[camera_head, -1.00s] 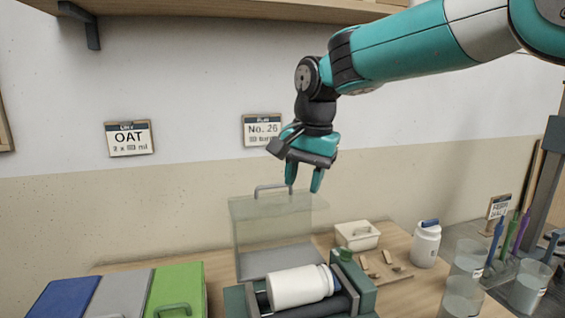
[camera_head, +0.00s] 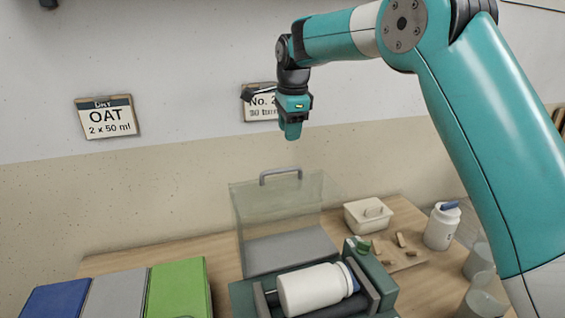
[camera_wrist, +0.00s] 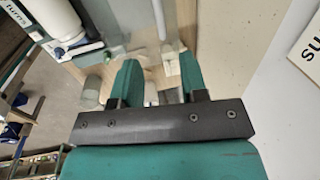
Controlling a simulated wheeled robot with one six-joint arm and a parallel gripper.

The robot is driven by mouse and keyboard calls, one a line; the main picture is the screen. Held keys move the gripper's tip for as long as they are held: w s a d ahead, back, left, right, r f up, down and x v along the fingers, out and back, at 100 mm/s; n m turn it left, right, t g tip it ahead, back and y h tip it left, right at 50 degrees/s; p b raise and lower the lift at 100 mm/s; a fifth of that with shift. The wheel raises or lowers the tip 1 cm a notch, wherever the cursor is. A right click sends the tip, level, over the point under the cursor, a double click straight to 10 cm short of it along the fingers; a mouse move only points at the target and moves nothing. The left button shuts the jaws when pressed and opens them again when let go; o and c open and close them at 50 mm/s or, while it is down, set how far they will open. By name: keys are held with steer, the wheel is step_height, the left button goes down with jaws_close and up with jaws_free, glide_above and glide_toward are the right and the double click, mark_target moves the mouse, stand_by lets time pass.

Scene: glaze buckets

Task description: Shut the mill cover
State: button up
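The mill (camera_head: 372,268) is a green-grey machine with dark rollers at the bottom centre of the head view. A white jar (camera_head: 312,288) with a blue lid lies on its side on the rollers. The clear mill cover (camera_head: 275,215) stands raised behind the jar, with a grey handle (camera_head: 280,173) along its top edge. My gripper (camera_head: 291,134) is above the handle, apart from it in the picture, with fingers pointing down. The wrist view shows the two teal fingers (camera_wrist: 158,68) spread with nothing held between them. The mill and jar also show at that view's upper left.
Blue, grey and green boxes (camera_head: 180,285) stand at the left. A white lidded tub (camera_head: 368,215), a board with small pieces (camera_head: 402,250), a white bottle (camera_head: 441,226) and clear cups (camera_head: 479,262) are at the right. A wall sign (camera_head: 107,118) hangs behind.

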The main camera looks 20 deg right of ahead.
steer(key=f, duration=0.3)
steer(key=w+f+p, duration=0.1)
steer(key=f, duration=0.3)
steer(key=f+p, duration=0.1)
steer(key=f, duration=0.3)
steer(key=shift+w, duration=0.35)
